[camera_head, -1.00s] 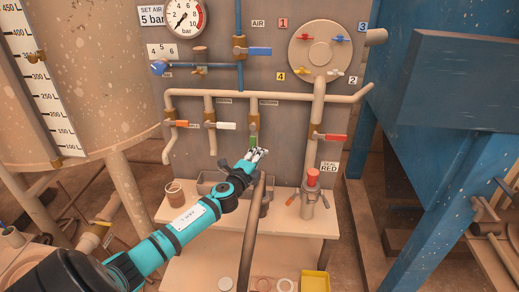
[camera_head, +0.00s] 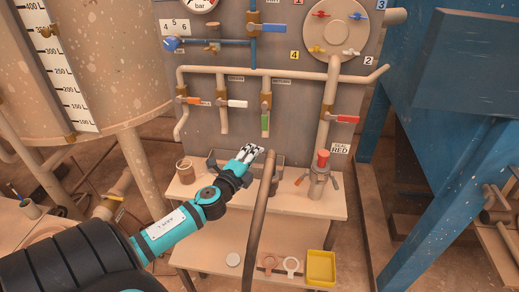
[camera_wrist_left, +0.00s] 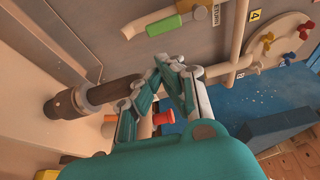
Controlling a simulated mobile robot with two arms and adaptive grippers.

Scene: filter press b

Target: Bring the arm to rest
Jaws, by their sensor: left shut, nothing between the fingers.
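My left arm comes in from the lower left in the head view. Its teal left gripper (camera_head: 257,150) is in front of the panel, above the shelf and close to the upper end of a brown pipe or handle (camera_head: 262,195). The gripper is shut and empty. In the left wrist view its fingers (camera_wrist_left: 168,62) meet at the tips, with the dark pipe end (camera_wrist_left: 115,92) to their left; I cannot tell whether they touch it. The valve with the green handle (camera_head: 265,122) hangs just above the gripper. My right gripper is not in view.
The shelf (camera_head: 325,208) holds a brown cup (camera_head: 185,171) and a red-topped fitting (camera_head: 322,165). A lower shelf holds rings and a yellow tray (camera_head: 321,268). A tank (camera_head: 120,100) stands left, a blue frame (camera_head: 440,190) right. Valves with orange, white and red handles line the panel.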

